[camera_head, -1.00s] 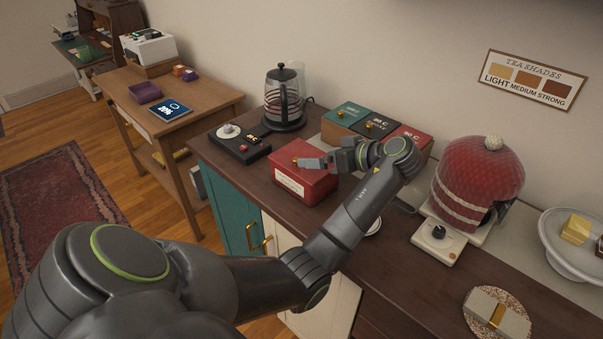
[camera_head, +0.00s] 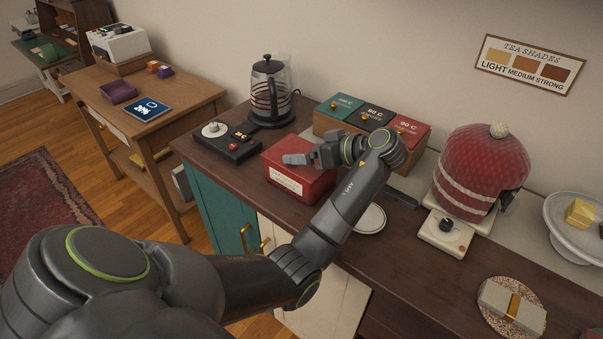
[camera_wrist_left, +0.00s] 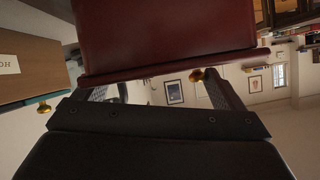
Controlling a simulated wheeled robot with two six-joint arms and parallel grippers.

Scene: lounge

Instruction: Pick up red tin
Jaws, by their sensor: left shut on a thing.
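The red tin (camera_head: 300,184) stands near the front edge of the dark wooden counter, beside the black control box. My left gripper (camera_head: 298,159) reaches across the tin's top from the right and is shut on the tin. In the left wrist view the tin (camera_wrist_left: 165,32) fills the top of the picture close to the fingers. The exact finger contact is partly hidden. I cannot see a clear gap under the tin. My right gripper is not in view.
A glass kettle (camera_head: 270,90) and the control box (camera_head: 229,143) stand left of the tin. A box with teal, black and red lids (camera_head: 340,107) is behind it. A white saucer (camera_head: 370,219) and a red-covered appliance (camera_head: 478,175) are to the right.

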